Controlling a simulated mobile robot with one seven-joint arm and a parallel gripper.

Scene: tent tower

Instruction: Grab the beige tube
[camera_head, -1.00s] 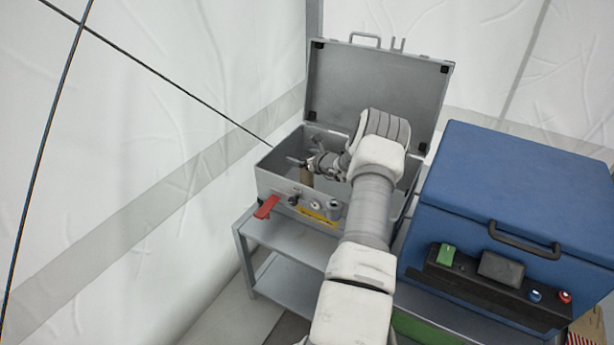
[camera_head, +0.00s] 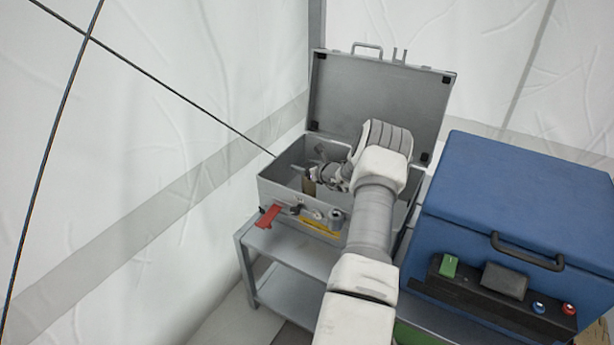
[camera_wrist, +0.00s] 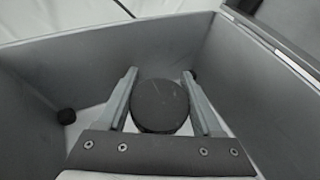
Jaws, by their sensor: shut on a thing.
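The beige tube (camera_head: 308,186) stands inside the open grey case (camera_head: 280,190), near its front left part. In the wrist view its dark round end (camera_wrist: 160,106) sits between the two fingers. My gripper (camera_head: 311,172) reaches into the case from the right and is shut on the tube; the wrist view also shows my gripper (camera_wrist: 164,90) with a finger along each side of it. The tube's lower part is hidden by the case's front wall.
The case's lid (camera_head: 380,100) stands open at the back. The case rests on a grey metal shelf (camera_head: 275,245). A large blue box (camera_head: 520,200) stands close at the right. A white tent wall (camera_head: 150,150) is at the left.

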